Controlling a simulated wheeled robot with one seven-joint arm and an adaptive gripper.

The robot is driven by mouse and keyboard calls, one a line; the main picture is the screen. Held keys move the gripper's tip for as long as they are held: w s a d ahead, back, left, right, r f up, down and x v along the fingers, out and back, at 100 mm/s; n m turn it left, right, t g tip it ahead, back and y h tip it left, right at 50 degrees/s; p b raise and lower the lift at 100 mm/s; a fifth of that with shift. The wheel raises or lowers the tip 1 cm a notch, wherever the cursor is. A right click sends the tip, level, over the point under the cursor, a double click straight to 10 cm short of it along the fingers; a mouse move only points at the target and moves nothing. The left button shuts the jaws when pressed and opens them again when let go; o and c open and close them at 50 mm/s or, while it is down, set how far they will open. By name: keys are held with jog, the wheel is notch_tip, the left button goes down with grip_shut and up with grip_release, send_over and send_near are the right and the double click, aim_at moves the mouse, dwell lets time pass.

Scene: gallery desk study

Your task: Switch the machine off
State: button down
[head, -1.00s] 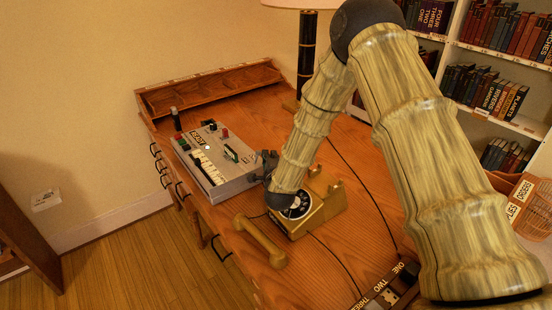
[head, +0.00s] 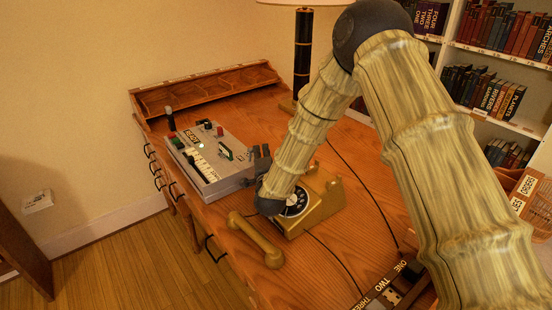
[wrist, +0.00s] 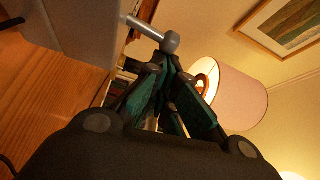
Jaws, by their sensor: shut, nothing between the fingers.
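The machine (head: 232,181) is a grey box on the desk with a sloped top, white keys and red, green and black buttons. A dark upright stick with a round tip stands at its far left end. My gripper (head: 262,155) is shut and empty beside the machine's right end. In the wrist view, a silver lever (wrist: 146,29) with a rounded end juts from the machine's grey side (wrist: 82,30). My fingertips (wrist: 167,58) are just by that rounded end; I cannot tell if they touch. In the head view the lever is not discernible near my gripper.
A golden rotary telephone (head: 325,205) stands right below my forearm, its handset (head: 256,240) lying off it near the desk's front edge. A wooden rack (head: 205,88) runs along the back, with a lamp (head: 303,55) to its right. A dark cable crosses the desk.

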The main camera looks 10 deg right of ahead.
notch_tip(320, 180, up, 11)
jog(key=a+n+t+b, duration=0.1)
jog(key=n+b, duration=0.1)
jog(key=n, duration=0.1)
jog(key=shift+s+f+t+y, duration=0.2)
jog(key=shift+s+t+y, duration=0.1)
jog(key=shift+s+y, duration=0.1)
dwell(0.4)
jog(key=shift+a+r, duration=0.1)
jog(key=shift+a, duration=0.05)
